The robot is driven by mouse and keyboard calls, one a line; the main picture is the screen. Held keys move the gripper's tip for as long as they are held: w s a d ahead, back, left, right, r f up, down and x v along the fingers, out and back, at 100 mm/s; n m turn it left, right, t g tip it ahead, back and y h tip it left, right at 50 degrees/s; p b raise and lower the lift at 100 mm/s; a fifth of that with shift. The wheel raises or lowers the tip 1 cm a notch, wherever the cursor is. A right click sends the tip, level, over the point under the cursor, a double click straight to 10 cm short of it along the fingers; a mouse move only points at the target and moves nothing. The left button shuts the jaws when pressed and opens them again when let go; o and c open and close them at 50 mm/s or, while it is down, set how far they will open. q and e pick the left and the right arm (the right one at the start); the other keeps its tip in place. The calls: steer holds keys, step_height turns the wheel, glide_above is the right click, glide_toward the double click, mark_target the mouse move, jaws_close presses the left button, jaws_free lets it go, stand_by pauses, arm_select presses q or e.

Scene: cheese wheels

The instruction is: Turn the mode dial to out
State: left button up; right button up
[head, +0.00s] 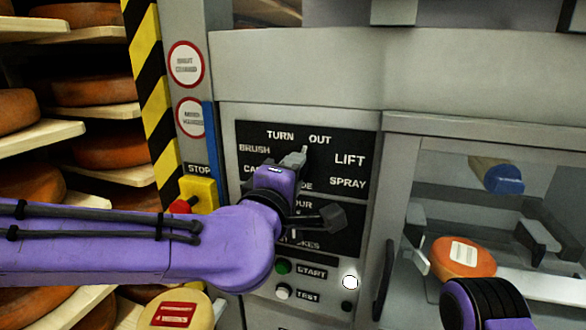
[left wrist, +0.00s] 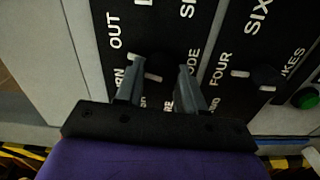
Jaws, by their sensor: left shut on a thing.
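The mode dial (left wrist: 154,66) is a dark knob with a short white mark, on a black panel with the words TURN, OUT, LIFT, SPRAY and BRUSH. My left gripper (left wrist: 160,85) has its two grey fingers on either side of this dial and is shut on it. In the head view my left gripper (head: 315,187) reaches the panel from the left and hides the dial and some lettering. I cannot tell which word the white mark points at. My right gripper is not in view; a purple and black part of my right arm shows at the bottom right.
A second dial (left wrist: 264,76) sits close beside the mode dial on a panel with FOUR and SIX. Below are a green start button (head: 283,267) and a white test button (head: 283,291). A red stop button (head: 181,207) is left. An orange cheese (head: 463,257) sits inside the machine at right.

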arm_select(q)
steer(key=shift+m, duration=0.6)
steer(key=o, duration=1)
steer(key=b+v, duration=0.2)
steer(key=v, duration=0.8)
steer(key=shift+s+a, duration=0.15)
steer(key=shift+s, duration=0.1)
steer(key=shift+f, duration=0.1)
